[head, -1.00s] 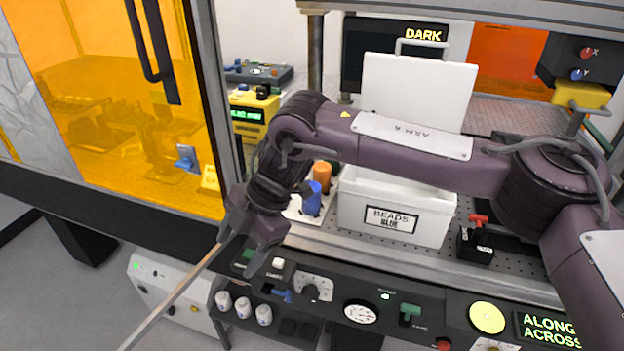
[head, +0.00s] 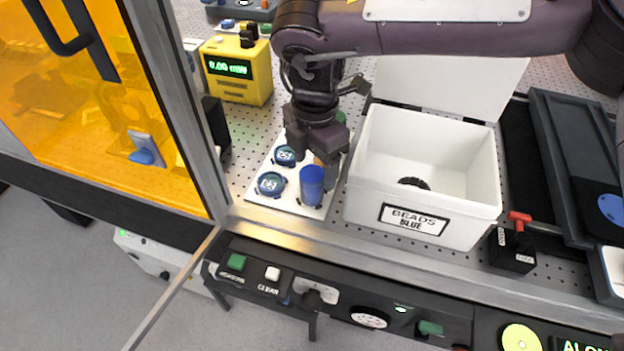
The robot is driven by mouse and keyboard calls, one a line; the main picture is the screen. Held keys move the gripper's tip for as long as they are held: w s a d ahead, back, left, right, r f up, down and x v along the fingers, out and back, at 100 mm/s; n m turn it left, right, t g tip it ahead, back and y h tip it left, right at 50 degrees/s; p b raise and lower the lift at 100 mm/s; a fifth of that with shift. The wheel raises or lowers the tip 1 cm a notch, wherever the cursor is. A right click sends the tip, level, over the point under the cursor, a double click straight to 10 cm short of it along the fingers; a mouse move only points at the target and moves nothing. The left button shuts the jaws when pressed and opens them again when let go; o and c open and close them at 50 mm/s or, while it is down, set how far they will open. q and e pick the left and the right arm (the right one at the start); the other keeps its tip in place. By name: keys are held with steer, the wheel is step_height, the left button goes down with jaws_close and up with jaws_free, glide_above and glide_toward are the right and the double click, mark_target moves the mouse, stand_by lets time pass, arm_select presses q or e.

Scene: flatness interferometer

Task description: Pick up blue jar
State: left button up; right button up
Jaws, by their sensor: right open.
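The blue jar (head: 312,187) stands upright at the front right of a white plate (head: 258,195), left of the white bin. My right gripper (head: 316,158) is open and points down at the jars, just behind and above the blue jar. One finger seems to reach down near the blue jar's right side; I cannot tell whether it touches. An orange jar behind the blue one is mostly hidden by the gripper. My left gripper is not in view.
Two round dark-blue numbered pieces (head: 271,185) lie on the plate. The open white bin (head: 428,190), labelled BEADS BLUE, stands close to the right. A yellow meter (head: 237,70) is behind left. An orange window with a metal frame (head: 178,100) is at left.

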mark_target(312, 173)
steer(key=f, duration=0.4)
steer(key=shift+a+p, duration=0.25)
steer(key=shift+p, duration=0.15)
steer(key=c, duration=0.7)
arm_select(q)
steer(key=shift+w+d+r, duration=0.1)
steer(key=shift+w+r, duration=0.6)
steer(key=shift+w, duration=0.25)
arm_select(e)
steer(key=c, duration=0.4)
steer(key=shift+r, duration=0.1)
